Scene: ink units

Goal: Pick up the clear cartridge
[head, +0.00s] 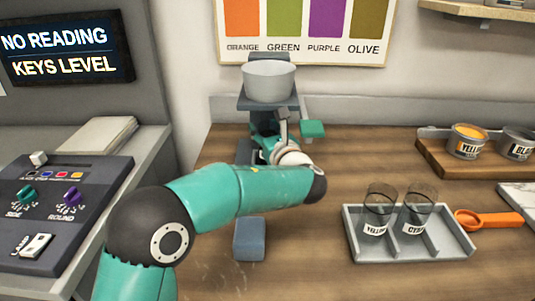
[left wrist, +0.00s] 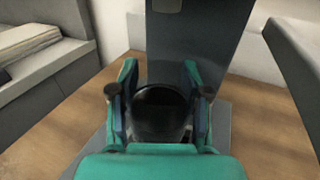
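My left gripper (head: 287,129) is at the grey stand in the middle of the bench, below a pale bowl, and my own wrist partly hides it. In the left wrist view its teal fingers (left wrist: 160,75) are spread on either side of a dark, round, glassy thing (left wrist: 160,112), perhaps the clear cartridge; its label is hidden. I see no clear grip on it. Two see-through cartridges stand in a grey tray at the right, one labelled yellow (head: 377,212) and one labelled cyan (head: 415,214). My right gripper is not in view.
The pale bowl (head: 268,80) sits on the stand's top plate (head: 250,103). The divided tray (head: 452,243) has an empty compartment at its right. An orange scoop (head: 490,219) and a wooden board (head: 440,160) with ink tins lie farther right. A control panel (head: 100,178) is at left.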

